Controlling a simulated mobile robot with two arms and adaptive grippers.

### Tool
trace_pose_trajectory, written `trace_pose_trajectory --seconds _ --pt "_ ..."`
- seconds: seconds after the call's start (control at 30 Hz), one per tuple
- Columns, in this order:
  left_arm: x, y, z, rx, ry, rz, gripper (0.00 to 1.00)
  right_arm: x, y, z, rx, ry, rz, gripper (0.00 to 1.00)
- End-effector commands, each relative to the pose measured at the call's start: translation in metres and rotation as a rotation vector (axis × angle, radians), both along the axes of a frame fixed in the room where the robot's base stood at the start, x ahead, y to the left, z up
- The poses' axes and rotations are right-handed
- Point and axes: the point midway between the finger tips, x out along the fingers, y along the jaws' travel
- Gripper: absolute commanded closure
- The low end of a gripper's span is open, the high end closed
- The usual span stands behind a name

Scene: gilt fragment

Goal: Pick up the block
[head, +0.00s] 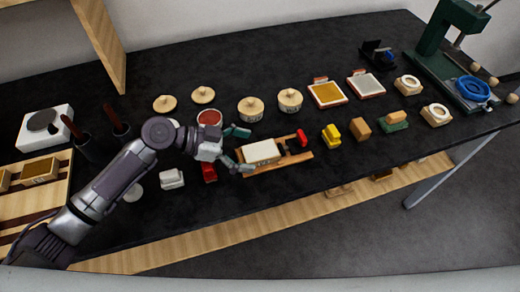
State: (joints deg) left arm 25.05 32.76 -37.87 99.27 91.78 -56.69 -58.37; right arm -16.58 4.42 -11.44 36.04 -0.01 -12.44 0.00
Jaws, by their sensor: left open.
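Several block-like things lie on the dark table, and I cannot tell which one the task means. A cream block (261,151) lies on a wooden board (290,160) near the middle of the table. A tan block (361,127) and a yellow block (331,135) stand to its right. A white block (171,179) lies left of my left gripper. My left gripper (239,149) is open, its fingers spread just left of the cream block. The lower finger is close to the board's left end; whether it touches is unclear. My right gripper is out of view.
A red-topped container (209,118) and a red block-like item (209,172) are close to my left gripper. Round-lidded pots (251,108) and framed pads (327,93) stand behind. A green press (450,50) is at the far right. The table's front edge is close.

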Motion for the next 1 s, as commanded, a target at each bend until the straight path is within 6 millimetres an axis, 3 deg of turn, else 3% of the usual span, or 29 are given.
trace_pose_trajectory --seconds 0.03,0.2,0.5,0.9,1.0 --pt "0.003 -0.009 0.004 -0.003 0.001 -0.001 0.04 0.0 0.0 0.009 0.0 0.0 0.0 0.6" --pt "0.006 -0.028 -0.008 -0.001 0.001 0.0 0.04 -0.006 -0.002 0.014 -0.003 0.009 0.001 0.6" --pt "0.007 -0.032 -0.013 -0.001 0.0 0.0 0.04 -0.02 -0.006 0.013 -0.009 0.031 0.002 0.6" --pt "0.007 -0.032 -0.012 0.0 0.0 0.0 0.7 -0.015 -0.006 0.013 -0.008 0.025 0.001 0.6" --pt "0.007 -0.032 -0.012 0.0 0.0 0.0 0.73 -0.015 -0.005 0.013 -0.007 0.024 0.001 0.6"
